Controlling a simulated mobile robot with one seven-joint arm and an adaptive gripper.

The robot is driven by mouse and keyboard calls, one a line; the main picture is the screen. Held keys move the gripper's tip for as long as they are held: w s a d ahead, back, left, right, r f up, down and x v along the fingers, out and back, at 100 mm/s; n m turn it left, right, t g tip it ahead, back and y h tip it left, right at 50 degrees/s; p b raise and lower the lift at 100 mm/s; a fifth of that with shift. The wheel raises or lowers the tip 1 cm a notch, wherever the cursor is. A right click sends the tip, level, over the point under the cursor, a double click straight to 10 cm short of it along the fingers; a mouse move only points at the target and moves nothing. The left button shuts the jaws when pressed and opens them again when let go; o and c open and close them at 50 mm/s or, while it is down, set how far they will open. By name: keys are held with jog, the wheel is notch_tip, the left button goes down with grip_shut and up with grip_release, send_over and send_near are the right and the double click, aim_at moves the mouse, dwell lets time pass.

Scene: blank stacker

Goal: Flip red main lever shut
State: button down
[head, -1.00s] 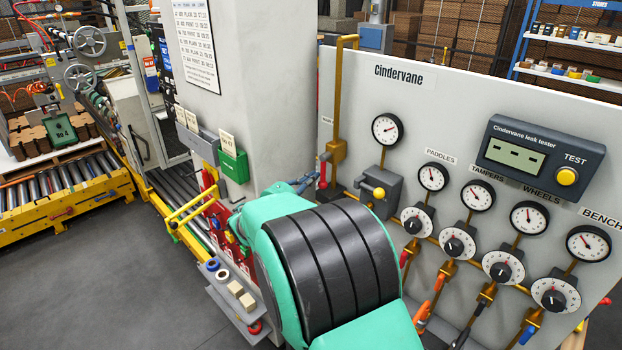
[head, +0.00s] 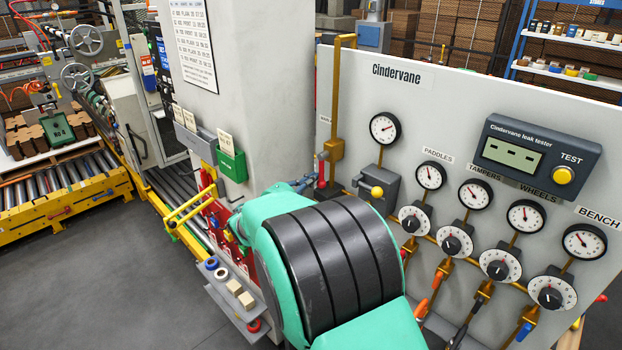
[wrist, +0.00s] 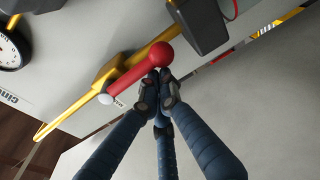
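The red main lever (head: 321,172) hangs down beside the brass valve on the upright pipe, at the left edge of the Cindervane panel. In the wrist view the lever (wrist: 140,75) lies roughly along the brass pipe, with its round red knob towards the fingers and a whitish end at the far side. My gripper (wrist: 161,88) has its dark blue fingers drawn together, the tips right beside the knob. I see nothing held between them. Whether the tips touch the knob I cannot tell. In the head view my gripper (head: 308,183) is small and partly hidden behind my arm.
A grey box with a yellow knob (head: 377,191) sits just right of the lever. The brass pipe (head: 338,95) runs up above it. A pale pillar (head: 225,80) stands close on the left. Gauges and dials (head: 452,243) fill the panel further right.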

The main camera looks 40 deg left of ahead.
aim_at(322, 183)
jog(key=shift+d, duration=0.2)
jog(key=d+n+p, duration=0.1)
jog(key=n, duration=0.1)
jog(key=d+n+p, duration=0.2)
jog(key=shift+r+g, duration=0.1)
jog(key=shift+g, duration=0.2)
jog(key=n, duration=0.1)
jog(key=d+n+p, duration=0.1)
jog(key=n, duration=0.1)
jog(key=shift+d+r+h, duration=0.1)
jog(key=shift+r+h, duration=0.05)
jog(key=shift+h, duration=0.15)
jog(key=shift+d+r+p, duration=0.15)
jog(key=shift+d+p, duration=0.35)
jog(key=shift+p, duration=0.25)
jog(key=d+r+n+h+p, duration=0.1)
jog(key=d+r+n+p, duration=0.3)
jog(key=n+p, duration=0.3)
jog(key=shift+r+g+h, duration=0.3)
jog(key=shift+r, duration=0.05)
